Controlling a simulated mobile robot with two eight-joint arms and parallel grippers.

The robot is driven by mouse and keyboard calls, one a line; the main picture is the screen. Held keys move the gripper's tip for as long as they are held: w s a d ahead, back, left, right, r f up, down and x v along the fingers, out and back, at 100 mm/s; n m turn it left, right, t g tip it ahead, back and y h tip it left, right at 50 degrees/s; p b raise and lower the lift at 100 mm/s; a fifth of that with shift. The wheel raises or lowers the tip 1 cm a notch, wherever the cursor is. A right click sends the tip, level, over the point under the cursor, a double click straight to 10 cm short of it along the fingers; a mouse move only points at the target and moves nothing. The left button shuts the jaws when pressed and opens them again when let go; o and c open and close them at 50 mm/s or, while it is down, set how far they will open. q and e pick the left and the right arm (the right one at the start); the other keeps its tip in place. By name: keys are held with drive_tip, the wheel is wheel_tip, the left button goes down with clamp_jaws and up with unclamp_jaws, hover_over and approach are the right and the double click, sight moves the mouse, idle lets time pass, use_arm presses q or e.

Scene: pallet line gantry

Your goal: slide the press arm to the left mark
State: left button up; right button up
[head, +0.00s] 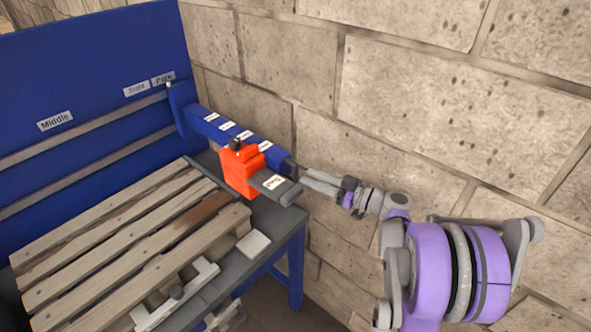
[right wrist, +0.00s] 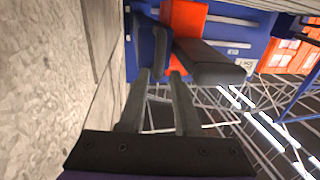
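The press arm (head: 235,135) is a blue beam reaching out from the rails on the blue back panel, at the panel's right end by the labels "Right" (head: 137,90) and "Park" (head: 163,79). It carries an orange block (head: 238,172) with a black knob and a labelled dark grey bar (head: 276,187). A "Middle" label (head: 55,121) is further left; no left mark is in view. My right gripper (head: 308,178) points at the beam's outer end. In the right wrist view its fingers (right wrist: 159,76) are apart with nothing clearly between them. My left gripper is out of view.
A wooden slatted pallet (head: 125,235) lies on the grey-topped bench (head: 283,222), below and left of the beam. A pale clamp-like fitting (head: 175,295) and a small light block (head: 253,243) are at the bench's front. A stone block wall (head: 430,100) stands close behind my right arm.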

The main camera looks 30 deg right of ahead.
sight(295, 169)
drive_tip(key=x, duration=0.6)
drive_tip(key=shift+d+p, duration=0.1)
drive_tip(key=shift+p, duration=0.2)
drive_tip(key=shift+s, duration=0.1)
clamp_jaws()
idle(0.9)
